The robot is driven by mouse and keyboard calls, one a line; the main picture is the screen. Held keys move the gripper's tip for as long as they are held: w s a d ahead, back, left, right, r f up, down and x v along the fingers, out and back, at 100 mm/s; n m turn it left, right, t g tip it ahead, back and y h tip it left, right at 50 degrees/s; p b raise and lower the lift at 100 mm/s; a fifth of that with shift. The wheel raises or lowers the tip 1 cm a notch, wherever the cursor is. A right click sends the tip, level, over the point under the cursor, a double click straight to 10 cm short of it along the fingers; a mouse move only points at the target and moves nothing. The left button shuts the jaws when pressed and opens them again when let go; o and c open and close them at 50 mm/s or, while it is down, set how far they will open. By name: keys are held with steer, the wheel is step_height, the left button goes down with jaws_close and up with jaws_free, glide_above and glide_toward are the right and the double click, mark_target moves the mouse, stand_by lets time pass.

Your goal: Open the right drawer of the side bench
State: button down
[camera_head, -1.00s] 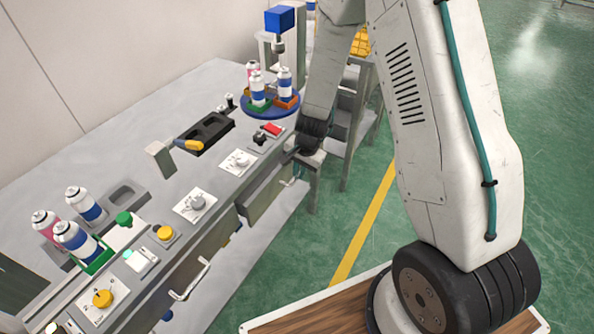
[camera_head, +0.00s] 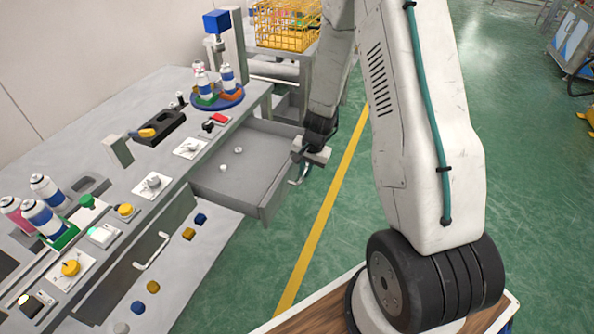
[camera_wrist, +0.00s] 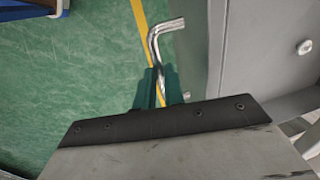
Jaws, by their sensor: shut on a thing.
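The right drawer (camera_head: 262,160) of the side bench (camera_head: 95,120) stands pulled well out, with a grey interior. Two small pale round pieces (camera_head: 224,167) lie inside. My gripper (camera_head: 299,168) is at the drawer's front, at the right in the head view. In the wrist view my gripper (camera_wrist: 160,88) is shut on the metal drawer handle (camera_wrist: 158,42), whose bent end sticks out beyond the fingers. The drawer's grey front (camera_wrist: 232,45) fills the area right of the handle.
A second handle (camera_head: 152,252) is on the bench front, nearer and left. Spray cans (camera_head: 42,218) and knobs stand on the bench. A blue turntable (camera_head: 216,102) with cans is at the far end. A yellow basket (camera_head: 286,22) stands behind. Green floor (camera_head: 335,240) is clear to the right.

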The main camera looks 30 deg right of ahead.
steer(key=shift+s+d, duration=0.35)
steer(key=shift+s, duration=0.15)
steer(key=c, duration=1.5)
jaws_free()
steer(key=r, duration=0.5)
steer(key=s+d+r, duration=0.1)
steer(key=r, duration=0.1)
steer(key=shift+r, duration=0.35)
